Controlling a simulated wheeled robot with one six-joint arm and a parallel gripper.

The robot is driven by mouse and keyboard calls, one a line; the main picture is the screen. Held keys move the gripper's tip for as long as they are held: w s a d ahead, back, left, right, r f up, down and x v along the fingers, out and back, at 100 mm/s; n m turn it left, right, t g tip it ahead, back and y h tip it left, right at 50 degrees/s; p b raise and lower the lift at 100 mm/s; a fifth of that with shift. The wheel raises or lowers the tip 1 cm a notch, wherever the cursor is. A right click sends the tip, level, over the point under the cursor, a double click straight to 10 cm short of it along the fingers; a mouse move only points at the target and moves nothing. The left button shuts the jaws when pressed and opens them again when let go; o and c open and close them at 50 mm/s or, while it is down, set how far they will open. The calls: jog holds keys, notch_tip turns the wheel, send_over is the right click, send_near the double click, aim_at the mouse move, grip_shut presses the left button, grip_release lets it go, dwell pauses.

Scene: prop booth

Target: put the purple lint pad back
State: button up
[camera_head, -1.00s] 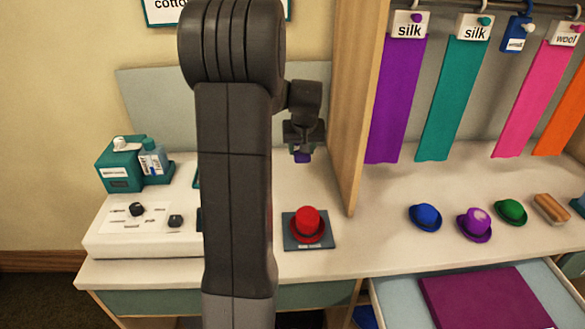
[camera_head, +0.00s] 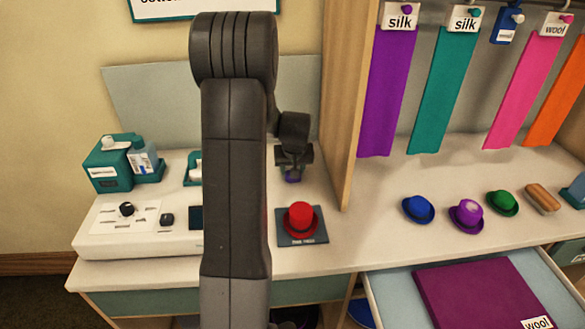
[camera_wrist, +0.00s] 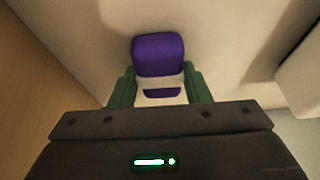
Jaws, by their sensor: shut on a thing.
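The purple lint pad (camera_wrist: 158,55) has a white band and is held in my gripper (camera_wrist: 160,88). In the wrist view the green fingers press on its two sides. In the head view my gripper (camera_head: 293,163) points down above the counter, behind the red hat and left of the wooden divider. Only a small purple bit of the pad (camera_head: 292,178) shows below the fingers there. I cannot tell whether the pad touches the counter.
A red hat (camera_head: 300,219) sits on a dark plate (camera_head: 316,238). A wooden divider (camera_head: 348,110) stands close on the right. Several hats and a brush (camera_head: 542,198) lie beyond it under hanging cloths. An open drawer (camera_head: 395,300) holds a purple cloth. A white control panel (camera_head: 100,240) is at left.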

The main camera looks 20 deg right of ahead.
jog(key=shift+f, duration=0.15)
jog(key=o, duration=0.9)
jog(key=shift+r, duration=0.45)
jog(key=v, duration=1.1)
jog(key=shift+s+r, duration=0.15)
jog(key=shift+r, duration=0.1)
jog(key=shift+f, duration=0.1)
